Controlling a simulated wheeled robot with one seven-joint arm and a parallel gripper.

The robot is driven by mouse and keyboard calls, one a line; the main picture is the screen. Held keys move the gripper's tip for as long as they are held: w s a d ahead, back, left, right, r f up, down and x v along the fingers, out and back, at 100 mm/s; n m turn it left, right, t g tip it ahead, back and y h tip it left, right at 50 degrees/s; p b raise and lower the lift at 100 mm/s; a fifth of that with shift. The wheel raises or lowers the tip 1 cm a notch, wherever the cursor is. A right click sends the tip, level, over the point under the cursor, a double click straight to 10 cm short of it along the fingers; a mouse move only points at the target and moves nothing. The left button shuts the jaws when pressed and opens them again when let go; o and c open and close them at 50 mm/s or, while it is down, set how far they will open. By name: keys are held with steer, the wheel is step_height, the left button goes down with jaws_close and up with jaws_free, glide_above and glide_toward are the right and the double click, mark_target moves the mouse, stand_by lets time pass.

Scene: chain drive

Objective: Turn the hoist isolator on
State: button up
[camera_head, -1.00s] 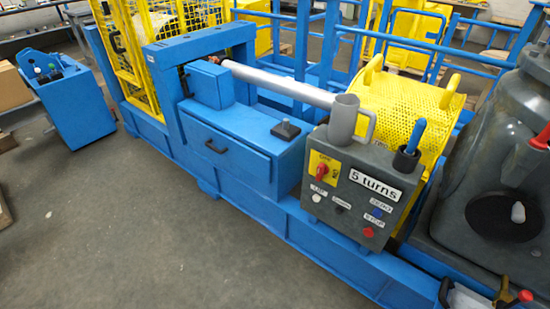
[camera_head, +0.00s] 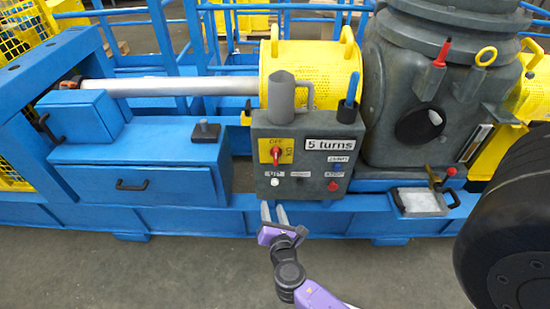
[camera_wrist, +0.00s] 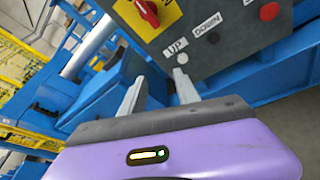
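The hoist isolator is a red rotary knob (camera_head: 276,153) on a yellow plate (camera_head: 287,144) at the upper left of a dark grey control box (camera_head: 318,136). The plate reads OFF at the top, and the knob's handle looks about upright, towards that label. The knob also shows at the top edge of the wrist view (camera_wrist: 148,12), partly cut off. My gripper (camera_head: 273,209) is in front of the box's lower left edge, below the knob and apart from it. In the wrist view my gripper (camera_wrist: 160,80) has its two fingers spread with nothing between them.
The box carries a white UP button (camera_head: 275,182), a red button (camera_head: 333,186), a blue button (camera_head: 337,167) and a "5 turns" sign (camera_head: 330,145). A blue drawer cabinet (camera_head: 170,155) is at left.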

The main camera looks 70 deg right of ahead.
mark_target(276, 157)
steer(key=w+d+r+n+h, duration=0.1)
steer(key=w+d+r, duration=0.1)
steer(key=d, duration=0.3)
steer(key=w+d+r+n+g+h, duration=0.1)
steer(key=d+r, duration=0.1)
steer(key=d, duration=0.3)
steer(key=w+d+r+n+h, duration=0.1)
steer(key=w+d+r+h, duration=0.1)
steer(key=d, duration=0.4)
steer(key=shift+w+g, duration=0.3)
steer(key=shift+w, duration=0.05)
steer(key=shift+a, duration=0.1)
jaws_close()
